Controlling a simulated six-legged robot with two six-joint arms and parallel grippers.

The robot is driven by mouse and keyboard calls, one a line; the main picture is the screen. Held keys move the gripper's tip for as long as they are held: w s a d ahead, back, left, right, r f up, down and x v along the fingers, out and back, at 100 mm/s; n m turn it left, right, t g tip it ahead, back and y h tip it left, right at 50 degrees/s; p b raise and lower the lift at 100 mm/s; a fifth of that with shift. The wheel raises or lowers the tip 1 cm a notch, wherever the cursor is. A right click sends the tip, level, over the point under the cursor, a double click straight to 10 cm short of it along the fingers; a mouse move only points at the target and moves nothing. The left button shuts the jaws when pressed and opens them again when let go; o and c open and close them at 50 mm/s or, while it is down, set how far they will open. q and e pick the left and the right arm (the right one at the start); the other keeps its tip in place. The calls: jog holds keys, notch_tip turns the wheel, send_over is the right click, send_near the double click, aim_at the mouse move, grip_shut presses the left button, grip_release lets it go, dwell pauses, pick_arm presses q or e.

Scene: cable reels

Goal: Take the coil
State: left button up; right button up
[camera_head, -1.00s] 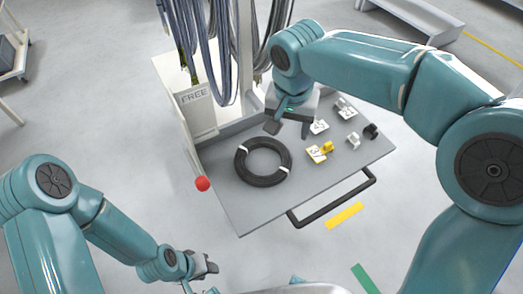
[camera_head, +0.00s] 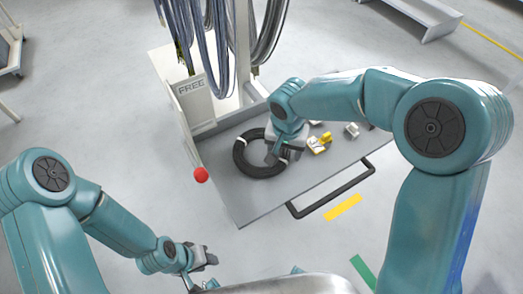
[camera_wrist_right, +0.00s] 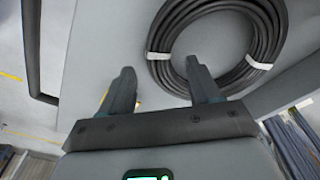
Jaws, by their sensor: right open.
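The black coil (camera_head: 243,163), bound with white ties, lies flat on the grey tray of the cart. In the right wrist view the coil (camera_wrist_right: 271,36) fills the top centre and right. My right gripper (camera_head: 274,156) is over the coil's right side and hides part of it. In the right wrist view my right gripper (camera_wrist_right: 160,67) is open, one finger outside the ring and the other overlapping its band near the inner edge. Nothing is held; contact cannot be told. My left gripper (camera_head: 209,260) is in front of the cart, away from the coil, its jaws too small to judge.
The tray (camera_head: 244,213) also carries yellow and white small parts (camera_head: 319,145) right of the coil. Hanging cables (camera_head: 212,50) and a post stand behind. A red ball (camera_head: 201,175) is at the tray's left edge. A black handle (camera_head: 330,194) runs along the front.

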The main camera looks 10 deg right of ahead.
jog(key=shift+w+f, duration=0.2)
jog(key=shift+f, duration=0.85)
jog(key=shift+c, duration=0.6)
grip_shut()
jog(key=shift+r, duration=0.1)
jog(key=shift+w+r, duration=0.15)
jog(key=shift+r, duration=0.5)
notch_tip(320, 180, up, 19)
jog(key=p, duration=0.1)
jog(key=shift+f, duration=0.1)
